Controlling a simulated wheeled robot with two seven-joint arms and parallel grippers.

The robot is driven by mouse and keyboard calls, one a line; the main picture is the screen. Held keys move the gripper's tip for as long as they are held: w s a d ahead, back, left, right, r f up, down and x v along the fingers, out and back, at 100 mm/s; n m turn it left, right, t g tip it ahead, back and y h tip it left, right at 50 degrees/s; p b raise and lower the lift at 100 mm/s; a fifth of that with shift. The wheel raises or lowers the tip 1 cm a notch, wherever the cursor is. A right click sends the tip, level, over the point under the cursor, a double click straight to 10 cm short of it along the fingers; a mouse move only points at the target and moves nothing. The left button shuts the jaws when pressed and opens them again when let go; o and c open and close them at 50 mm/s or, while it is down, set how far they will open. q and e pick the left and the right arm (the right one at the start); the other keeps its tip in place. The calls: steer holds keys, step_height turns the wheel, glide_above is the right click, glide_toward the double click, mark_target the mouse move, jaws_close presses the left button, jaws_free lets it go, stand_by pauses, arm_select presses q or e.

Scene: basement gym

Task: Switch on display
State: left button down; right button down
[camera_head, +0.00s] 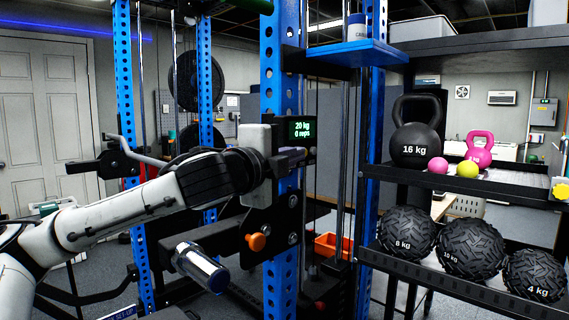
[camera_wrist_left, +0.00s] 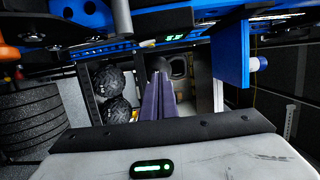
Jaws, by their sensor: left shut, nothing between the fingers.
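The small black display (camera_head: 301,130) is mounted on the blue rack upright and is lit, with green-white text reading 20 kg and 0 reps. It also shows in the left wrist view (camera_wrist_left: 172,38) as a dark strip with green digits. My left gripper (camera_head: 300,155) is shut and empty, with its fingertips just below the display in the head view. I cannot tell whether they touch its housing. In the left wrist view the shut purple-grey fingers (camera_wrist_left: 162,85) point away from the camera. My right gripper is not in view.
The blue rack upright (camera_head: 281,60) stands just behind my left gripper. An orange knob (camera_head: 257,242) and a chrome-ended bar (camera_head: 205,270) sit below my arm. A shelf at right holds a 16 kg kettlebell (camera_head: 416,145), small balls and medicine balls (camera_head: 470,248). A blue shelf (camera_head: 345,52) juts out above.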

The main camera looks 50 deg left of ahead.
arm_select(q)
steer(key=b+v, duration=0.1)
steer(key=v, duration=0.3)
steer(key=shift+d, duration=0.15)
stand_by(0.4)
